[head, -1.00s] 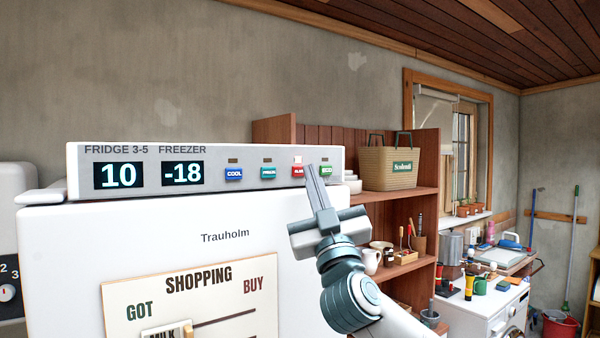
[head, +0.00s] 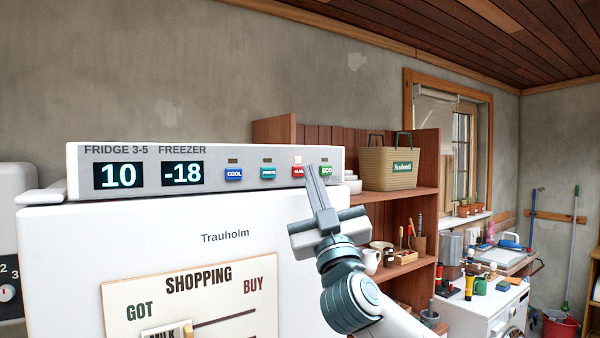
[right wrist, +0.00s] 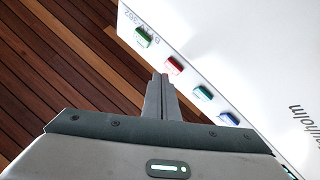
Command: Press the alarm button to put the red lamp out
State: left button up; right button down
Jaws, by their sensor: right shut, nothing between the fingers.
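The red alarm button (head: 298,172) is on the grey control strip of the fridge, between a teal button and the green ECO button. The lamp (head: 297,160) above it looks bright and pale, while the other lamps are dark. In the right wrist view the shut fingertips (right wrist: 160,78) lie close to the red button (right wrist: 174,66); a small gap shows, and I see no contact. My left gripper is not in view.
The green ECO button (head: 326,171), teal button (head: 268,172) and blue COOL button (head: 234,173) flank the red one. Displays read 10 and -18. A wooden shelf (head: 430,220) with a basket (head: 390,168) stands right of the fridge.

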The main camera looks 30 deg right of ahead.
jog(key=shift+w, duration=0.15)
dwell(0.5)
jog(key=shift+w, duration=0.3)
jog(key=shift+w+a+b, duration=0.1)
jog(key=shift+w+b, duration=0.25)
jog(key=shift+b, duration=0.05)
dwell(0.8)
jog(key=shift+s, duration=0.8)
dwell(0.4)
jog(key=shift+s+d, duration=0.15)
jog(key=shift+s, duration=1.1)
jog(key=shift+s+d, duration=0.15)
jog(key=shift+s, duration=1.1)
